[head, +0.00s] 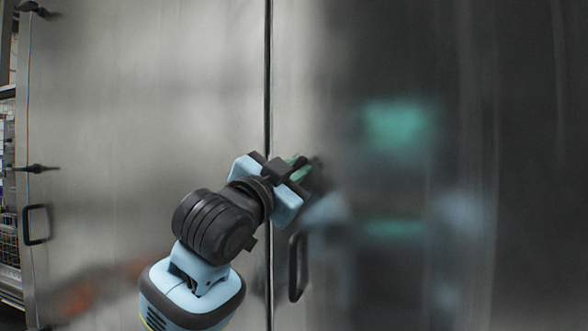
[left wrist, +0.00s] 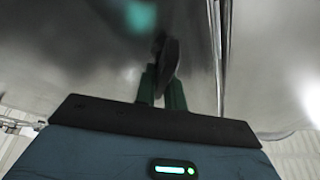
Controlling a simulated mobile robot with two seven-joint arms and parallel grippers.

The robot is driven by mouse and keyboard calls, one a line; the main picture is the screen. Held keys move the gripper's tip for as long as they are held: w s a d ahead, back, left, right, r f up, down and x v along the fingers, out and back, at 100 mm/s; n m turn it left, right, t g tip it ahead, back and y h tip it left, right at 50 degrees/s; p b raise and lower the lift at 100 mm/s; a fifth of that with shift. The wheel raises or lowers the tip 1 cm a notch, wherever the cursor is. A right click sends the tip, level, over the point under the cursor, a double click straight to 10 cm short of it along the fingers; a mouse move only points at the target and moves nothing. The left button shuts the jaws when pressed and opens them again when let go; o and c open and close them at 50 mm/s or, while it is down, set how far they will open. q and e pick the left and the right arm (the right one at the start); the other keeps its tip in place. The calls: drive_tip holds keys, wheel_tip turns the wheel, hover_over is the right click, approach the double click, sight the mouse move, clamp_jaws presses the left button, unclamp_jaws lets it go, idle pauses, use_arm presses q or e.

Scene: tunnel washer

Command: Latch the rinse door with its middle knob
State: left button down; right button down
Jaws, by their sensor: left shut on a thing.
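My left gripper (head: 303,168) is at the steel door panel (head: 345,55) right of the vertical seam. Its green fingers are shut on a dark knob (head: 317,172), mostly hidden behind the gripper. In the left wrist view, the dark knob (left wrist: 169,60) stands between the green fingers (left wrist: 160,88), tilted a little from upright. Whether the knob is in its latched position cannot be told. My right gripper is not in view.
A black pull handle (head: 298,266) is just below the gripper on the same panel. The left panel (head: 140,80) carries another handle (head: 36,225), a middle knob (head: 37,168) and an upper knob (head: 30,7) near its left edge. Shelving (head: 9,200) stands at far left.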

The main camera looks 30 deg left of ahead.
use_arm(q)
drive_tip(key=m, duration=0.2)
drive_tip(key=m+g+h, duration=0.1)
drive_tip(key=m, duration=0.1)
drive_tip(key=f+m+g+h, duration=0.1)
drive_tip(key=m, duration=0.1)
drive_tip(key=shift+w+m, duration=0.35)
drive_tip(key=shift+m, duration=0.05)
drive_tip(key=m+g, duration=0.1)
drive_tip(key=m, duration=0.3)
drive_tip(key=shift+s+f+m+g+h, duration=0.1)
drive_tip(key=shift+m+g+h, duration=0.2)
drive_tip(key=shift+m+g, duration=0.1)
